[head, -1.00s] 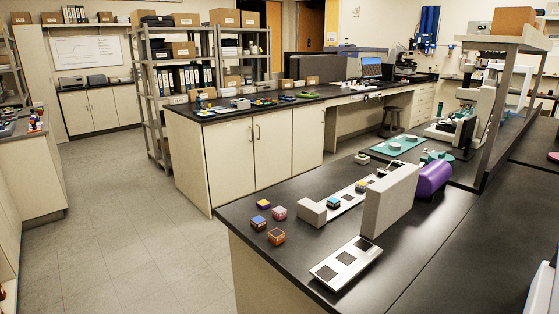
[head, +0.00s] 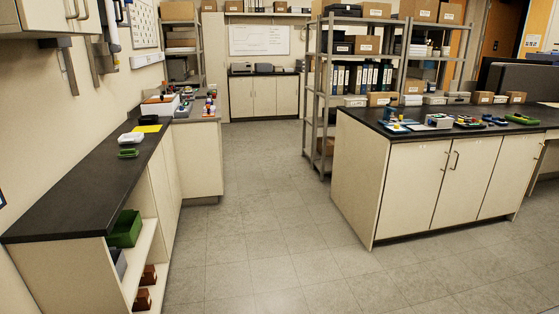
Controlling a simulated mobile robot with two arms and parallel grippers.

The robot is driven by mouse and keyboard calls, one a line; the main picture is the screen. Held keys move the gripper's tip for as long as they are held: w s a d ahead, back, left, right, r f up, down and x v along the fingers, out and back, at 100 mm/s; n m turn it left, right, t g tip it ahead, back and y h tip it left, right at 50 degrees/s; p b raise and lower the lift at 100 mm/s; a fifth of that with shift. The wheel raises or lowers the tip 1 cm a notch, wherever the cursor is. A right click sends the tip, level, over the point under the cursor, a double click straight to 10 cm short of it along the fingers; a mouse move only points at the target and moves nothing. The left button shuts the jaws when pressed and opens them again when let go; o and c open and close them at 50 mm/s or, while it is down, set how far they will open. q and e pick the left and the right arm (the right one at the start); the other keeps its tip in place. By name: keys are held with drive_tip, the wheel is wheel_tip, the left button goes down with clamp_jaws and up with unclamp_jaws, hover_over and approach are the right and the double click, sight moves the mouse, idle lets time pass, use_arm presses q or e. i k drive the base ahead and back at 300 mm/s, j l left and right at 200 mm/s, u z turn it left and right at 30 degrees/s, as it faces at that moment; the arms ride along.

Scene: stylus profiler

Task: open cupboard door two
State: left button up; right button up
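The island bench on the right has cream cupboard doors under its black top: a left door (head: 410,185), a middle door (head: 465,180) and a right door (head: 509,175). All look shut. Two upright bar handles, one on the left door (head: 446,160) and one on the middle door (head: 454,161), sit close together at the shared edge. A low cupboard (head: 265,96) against the far wall also has shut cream doors. No label shows which door is number two. Neither of my grippers is in view.
Grey tiled floor (head: 262,215) lies clear between the island and the left bench (head: 78,195). The left bench has open shelves with a green bin (head: 125,229). A metal shelf rack (head: 325,95) stands at the island's far left corner.

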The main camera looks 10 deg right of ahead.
sight(466, 180)
drive_tip(key=i+z, duration=0.15)
drive_tip(key=i, duration=0.3)
drive_tip(key=i+j+z, duration=0.1)
drive_tip(key=i, duration=0.3)
drive_tip(key=i+j+z, duration=0.15)
drive_tip(key=i, duration=0.3)
drive_tip(key=i+j+z, duration=0.1)
drive_tip(key=i, duration=0.35)
